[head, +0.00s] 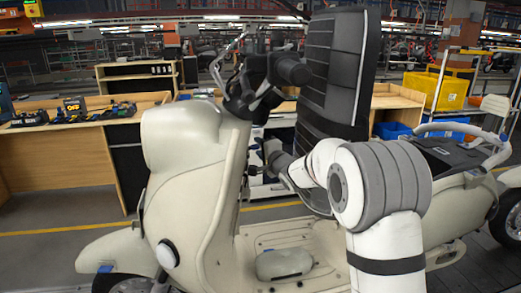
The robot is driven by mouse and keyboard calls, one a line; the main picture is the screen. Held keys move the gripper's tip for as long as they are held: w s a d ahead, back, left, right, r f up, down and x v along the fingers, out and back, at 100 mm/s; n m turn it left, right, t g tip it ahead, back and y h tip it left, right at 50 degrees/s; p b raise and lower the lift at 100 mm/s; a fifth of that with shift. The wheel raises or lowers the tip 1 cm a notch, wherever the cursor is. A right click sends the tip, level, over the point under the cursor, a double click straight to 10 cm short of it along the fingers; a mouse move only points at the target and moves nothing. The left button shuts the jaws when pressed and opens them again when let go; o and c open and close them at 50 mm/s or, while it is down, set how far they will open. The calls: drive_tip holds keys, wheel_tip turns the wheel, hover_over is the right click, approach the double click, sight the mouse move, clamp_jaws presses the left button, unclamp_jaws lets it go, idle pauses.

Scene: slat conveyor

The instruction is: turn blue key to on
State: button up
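A cream scooter (195,150) stands with its front at the left, its dark handlebar (245,90) above the leg shield. I cannot make out the blue key; the inner face of the leg shield is seen edge-on. My white and grey arm reaches in from the lower right. Its dark wrist end and gripper (262,155) are small, just right of the leg shield's inner side and below the handlebar. I cannot tell whether it touches anything or whether its fingers are open.
A tall black padded panel (338,70), looking like a raised seat, stands behind my forearm. Wooden benches (60,155) are at the back left, with a small "OFF" sign (72,105). Yellow (437,90) and blue bins (392,130) are at the right. The scooter's footboard (285,240) carries a rounded grey-green piece.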

clamp_jaws()
idle(0.3)
drive_tip(key=shift+r+p, duration=0.25)
drive_tip(key=shift+p, duration=0.6)
